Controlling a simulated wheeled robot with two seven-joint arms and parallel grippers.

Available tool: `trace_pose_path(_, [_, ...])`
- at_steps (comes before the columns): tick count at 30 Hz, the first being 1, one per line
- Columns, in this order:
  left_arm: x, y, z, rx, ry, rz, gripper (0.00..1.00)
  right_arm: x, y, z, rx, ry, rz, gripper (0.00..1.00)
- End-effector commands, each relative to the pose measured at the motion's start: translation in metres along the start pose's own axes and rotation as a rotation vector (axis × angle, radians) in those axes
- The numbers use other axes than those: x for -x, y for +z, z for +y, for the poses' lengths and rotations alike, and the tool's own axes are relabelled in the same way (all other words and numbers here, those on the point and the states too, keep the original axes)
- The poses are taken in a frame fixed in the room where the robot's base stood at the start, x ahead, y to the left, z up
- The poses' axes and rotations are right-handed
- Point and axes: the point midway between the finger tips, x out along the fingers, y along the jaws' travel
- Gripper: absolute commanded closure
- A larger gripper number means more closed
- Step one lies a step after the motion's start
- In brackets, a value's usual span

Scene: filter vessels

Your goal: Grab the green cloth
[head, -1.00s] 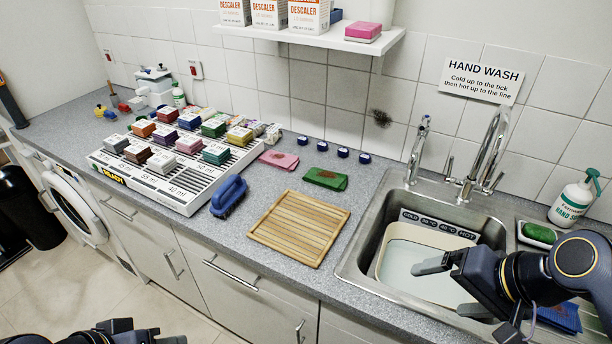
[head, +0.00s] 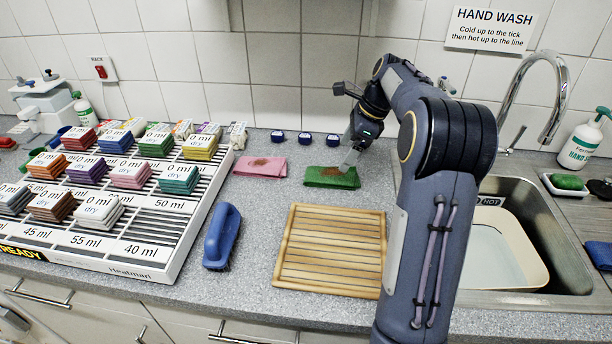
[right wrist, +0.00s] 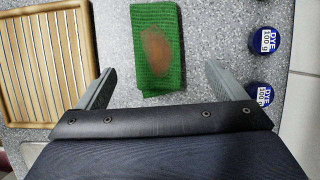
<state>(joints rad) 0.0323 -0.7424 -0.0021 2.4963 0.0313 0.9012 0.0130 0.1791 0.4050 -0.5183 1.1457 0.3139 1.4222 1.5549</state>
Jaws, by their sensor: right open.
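The green cloth (head: 332,177) lies folded flat on the grey counter behind the wooden slatted board, with a brown stain on it. It also shows in the right wrist view (right wrist: 156,50), between and just beyond my fingers. My right gripper (head: 350,165) is above the cloth's right part in the head view. In the right wrist view my right gripper (right wrist: 160,85) is open, one finger on each side of the cloth's line, with nothing between the fingertips but the cloth's near end and counter. My left gripper is not in view.
The slatted board (head: 330,250) lies in front of the cloth. A pink cloth (head: 260,167) lies to its left. Several dye pots, one here (head: 305,137), stand behind it along the wall. A blue brush (head: 222,237), a rack of cloth stacks (head: 150,262) and a sink (head: 565,275) flank the area.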

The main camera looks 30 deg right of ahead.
Motion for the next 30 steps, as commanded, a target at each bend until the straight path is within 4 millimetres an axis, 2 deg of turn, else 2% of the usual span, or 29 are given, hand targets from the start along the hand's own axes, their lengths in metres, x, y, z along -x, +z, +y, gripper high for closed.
trace_pose_path(8, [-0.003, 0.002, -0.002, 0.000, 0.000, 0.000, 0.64, -0.030, 0.001, 0.001, -0.003, 0.001, 0.000, 0.10])
trace_pose_path(16, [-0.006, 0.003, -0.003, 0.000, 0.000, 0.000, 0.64, -0.069, 0.003, 0.005, -0.001, 0.001, 0.000, 0.10])
trace_pose_path(20, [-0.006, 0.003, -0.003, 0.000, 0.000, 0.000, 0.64, -0.075, 0.004, 0.005, 0.000, -0.002, -0.001, 0.10])
trace_pose_path(30, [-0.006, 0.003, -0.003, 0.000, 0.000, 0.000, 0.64, -0.075, 0.003, 0.005, 0.000, -0.002, -0.001, 0.10])
